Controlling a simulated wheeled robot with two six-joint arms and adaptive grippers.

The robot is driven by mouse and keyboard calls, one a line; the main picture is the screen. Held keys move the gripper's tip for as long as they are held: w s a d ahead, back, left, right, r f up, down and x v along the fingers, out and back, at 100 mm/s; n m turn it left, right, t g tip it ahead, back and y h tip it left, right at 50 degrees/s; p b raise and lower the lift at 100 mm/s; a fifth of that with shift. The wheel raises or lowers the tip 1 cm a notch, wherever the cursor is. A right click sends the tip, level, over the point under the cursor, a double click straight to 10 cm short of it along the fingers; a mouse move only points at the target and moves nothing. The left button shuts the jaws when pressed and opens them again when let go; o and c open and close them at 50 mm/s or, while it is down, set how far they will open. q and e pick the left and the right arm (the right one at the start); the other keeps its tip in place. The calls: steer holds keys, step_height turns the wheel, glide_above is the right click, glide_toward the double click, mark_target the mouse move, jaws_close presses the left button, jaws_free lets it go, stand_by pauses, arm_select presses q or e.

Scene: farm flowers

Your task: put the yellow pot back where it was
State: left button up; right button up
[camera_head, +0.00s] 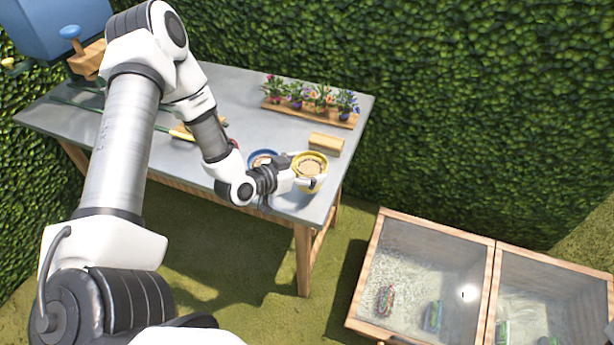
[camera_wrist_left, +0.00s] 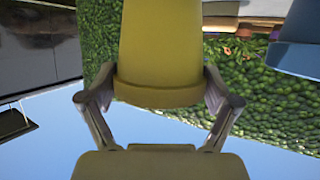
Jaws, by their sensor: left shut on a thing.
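The yellow pot (camera_head: 310,180), filled with something tan, is at the front edge of the grey table (camera_head: 235,95), near its right corner. My left gripper (camera_head: 308,176) reaches it from the left and is shut on it. The left wrist view shows the yellow pot (camera_wrist_left: 160,60) upside down in the picture, between the two fingers of the left gripper (camera_wrist_left: 158,90). I cannot tell whether the pot's base touches the tabletop. A blue pot (camera_head: 262,155) stands just left of it, partly hidden by my left arm. My right gripper is not in view.
A wooden block (camera_head: 326,144) lies just behind the yellow pot. A wooden tray (camera_head: 308,115) with several small flowers stands at the back right of the table. Glass-topped wooden boxes (camera_head: 430,270) stand on the grass at lower right. A hedge (camera_head: 480,110) rises behind.

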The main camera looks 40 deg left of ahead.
arm_select(q)
step_height(320, 180, down, 3)
steer(key=shift+f, duration=0.25)
steer(key=o, duration=1.2)
steer(key=shift+o, duration=0.2)
